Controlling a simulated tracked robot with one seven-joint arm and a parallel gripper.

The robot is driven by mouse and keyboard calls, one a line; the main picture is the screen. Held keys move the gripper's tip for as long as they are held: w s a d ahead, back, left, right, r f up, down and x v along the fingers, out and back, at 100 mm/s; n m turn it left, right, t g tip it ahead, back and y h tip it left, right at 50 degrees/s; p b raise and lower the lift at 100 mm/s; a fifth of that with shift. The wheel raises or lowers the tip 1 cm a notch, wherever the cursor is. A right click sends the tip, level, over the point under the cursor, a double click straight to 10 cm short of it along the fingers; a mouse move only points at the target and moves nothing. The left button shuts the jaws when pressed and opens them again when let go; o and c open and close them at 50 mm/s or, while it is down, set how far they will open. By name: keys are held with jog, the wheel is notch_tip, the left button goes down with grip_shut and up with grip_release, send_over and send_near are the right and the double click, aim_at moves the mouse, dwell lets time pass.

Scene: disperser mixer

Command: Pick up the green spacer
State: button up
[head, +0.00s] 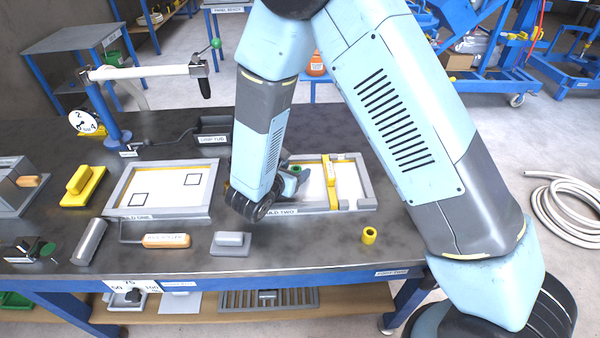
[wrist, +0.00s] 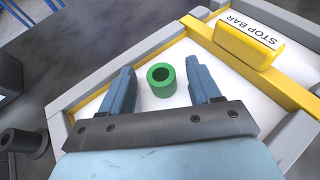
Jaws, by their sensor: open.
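The green spacer (wrist: 161,80) is a short upright ring with a central hole. In the wrist view it stands on the white floor of the grey-rimmed mould two frame (wrist: 285,145). My gripper (wrist: 160,66) is open, with one blue finger on each side of the spacer and a gap showing on both sides. In the head view my gripper (head: 290,184) is low over the frame, and only a little green of the spacer (head: 296,168) shows beside it. The yellow stop bar (wrist: 245,45) crosses the frame to the right of the spacer.
A yellow spacer (head: 369,236) stands near the table's front edge. A grey block (head: 231,243) and an orange-handled tool (head: 166,240) lie in front of the mould one frame (head: 118,190). A dark cylinder (wrist: 22,142) stands outside the frame at left. The right table corner is mostly clear.

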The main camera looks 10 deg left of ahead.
grip_shut()
dwell(0.6)
jog(key=shift+r, duration=0.15)
